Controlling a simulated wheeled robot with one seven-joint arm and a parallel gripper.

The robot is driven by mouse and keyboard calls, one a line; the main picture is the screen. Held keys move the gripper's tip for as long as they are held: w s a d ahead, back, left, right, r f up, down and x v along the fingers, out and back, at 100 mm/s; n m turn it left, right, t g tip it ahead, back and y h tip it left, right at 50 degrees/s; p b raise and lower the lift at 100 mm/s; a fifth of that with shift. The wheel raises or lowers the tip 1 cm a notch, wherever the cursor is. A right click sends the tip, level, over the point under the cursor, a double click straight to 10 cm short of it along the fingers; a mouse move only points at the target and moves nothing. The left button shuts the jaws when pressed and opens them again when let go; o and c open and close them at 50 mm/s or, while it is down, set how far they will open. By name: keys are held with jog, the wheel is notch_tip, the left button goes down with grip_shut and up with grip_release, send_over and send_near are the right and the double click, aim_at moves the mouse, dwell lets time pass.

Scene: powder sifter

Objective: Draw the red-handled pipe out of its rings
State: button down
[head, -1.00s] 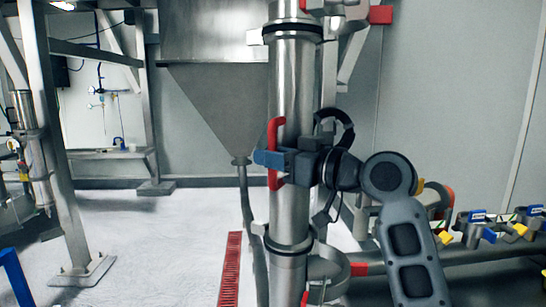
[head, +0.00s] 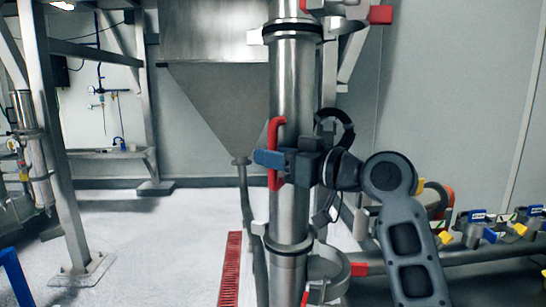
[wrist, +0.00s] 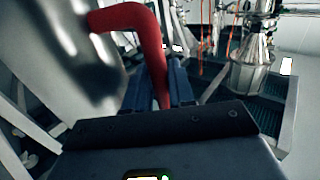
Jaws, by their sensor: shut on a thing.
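The steel pipe (head: 291,90) stands upright in the middle of the head view, with dark bands near its top and lower part. Its red handle (head: 275,180) is on the left side of the pipe. My gripper (head: 277,160) is shut around the handle's upright bar, and the jaws hide part of it. In the wrist view the handle (wrist: 150,30) runs down between the blue fingers (wrist: 158,88). An upper ring (head: 345,24) and a lower ring (head: 335,272), each with red parts, are at the pipe's right. Whether the pipe still sits inside them is unclear.
A steel post (head: 328,80) stands close behind the pipe. A hopper (head: 215,100) hangs behind on the left, with a red floor grate (head: 230,268) below. Pipework with coloured valves (head: 480,235) lies at right. The white floor (head: 150,240) on the left is mostly clear.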

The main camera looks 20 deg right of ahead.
jog(key=shift+r, duration=0.25)
jog(key=shift+r, duration=0.15)
dwell(1.2)
jog(key=shift+s+a, duration=0.6)
jog(key=shift+a, duration=0.15)
dwell(0.6)
jog(key=shift+s+a, duration=0.15)
jog(key=shift+s+a+p, duration=0.35)
jog(key=shift+s+a, duration=0.35)
dwell(1.4)
jog(key=shift+s+a+p, duration=0.3)
jog(key=shift+s+a, duration=0.65)
jog(key=shift+a, duration=0.1)
dwell(1.3)
